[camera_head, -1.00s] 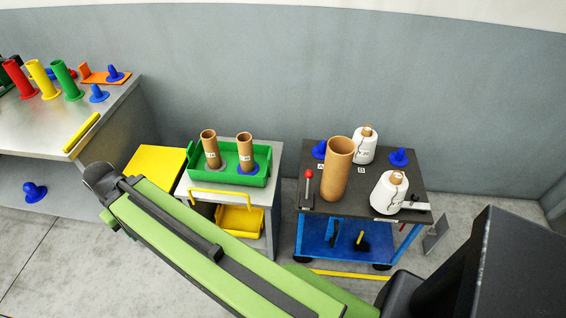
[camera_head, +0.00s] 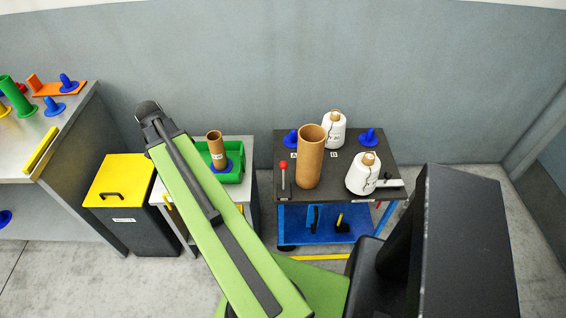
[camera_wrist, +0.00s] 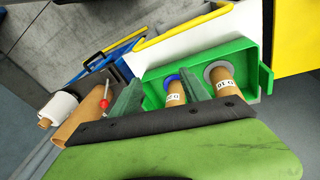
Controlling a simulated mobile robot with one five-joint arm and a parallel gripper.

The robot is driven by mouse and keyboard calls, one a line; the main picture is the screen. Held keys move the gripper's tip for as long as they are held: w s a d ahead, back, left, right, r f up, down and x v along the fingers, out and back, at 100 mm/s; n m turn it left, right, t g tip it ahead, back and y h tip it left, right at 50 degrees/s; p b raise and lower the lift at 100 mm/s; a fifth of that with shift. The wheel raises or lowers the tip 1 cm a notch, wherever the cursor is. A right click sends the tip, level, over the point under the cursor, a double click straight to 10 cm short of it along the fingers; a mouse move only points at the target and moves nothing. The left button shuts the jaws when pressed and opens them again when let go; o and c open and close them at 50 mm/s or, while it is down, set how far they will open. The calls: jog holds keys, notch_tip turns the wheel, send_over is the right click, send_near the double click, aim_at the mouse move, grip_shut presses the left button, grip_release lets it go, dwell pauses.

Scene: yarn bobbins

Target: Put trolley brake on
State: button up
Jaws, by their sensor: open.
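The trolley (camera_head: 300,200) has a dark top and a blue lower frame, and stands right of my arm in the head view. A lever with a red knob (camera_head: 283,166) stands upright at its left front corner. The red knob also shows in the wrist view (camera_wrist: 104,104), at the left and apart from my fingers. My gripper (camera_wrist: 158,84) is open, its two greenish fingers seen over the green tray (camera_wrist: 240,58) with brown tubes. The fingers appear empty. In the head view my arm rises left of the trolley, and the fingers cannot be made out.
On the trolley top are a brown tube (camera_head: 310,165), white bobbins (camera_head: 361,176) and blue cones (camera_head: 368,138). A black bin with a yellow lid (camera_head: 122,180) and a steel table (camera_head: 60,145) stand at the left. A grey wall runs behind.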

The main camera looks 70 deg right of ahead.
jog(key=s+d+r+m+g, duration=0.1)
jog(key=s+d+r+m, duration=0.1)
jog(key=s+d+m, duration=0.8)
jog(key=m+g, duration=0.1)
send_near(284, 162)
jog(key=b+x, duration=0.8)
jog(key=b, duration=0.6)
jog(key=shift+f+b, duration=0.3)
jog(key=shift+f, duration=0.2)
jog(key=shift+s+d+f+b, duration=0.1)
jog(key=shift+s+f+b, duration=0.1)
jog(key=shift+f+b, duration=0.2)
grip_shut()
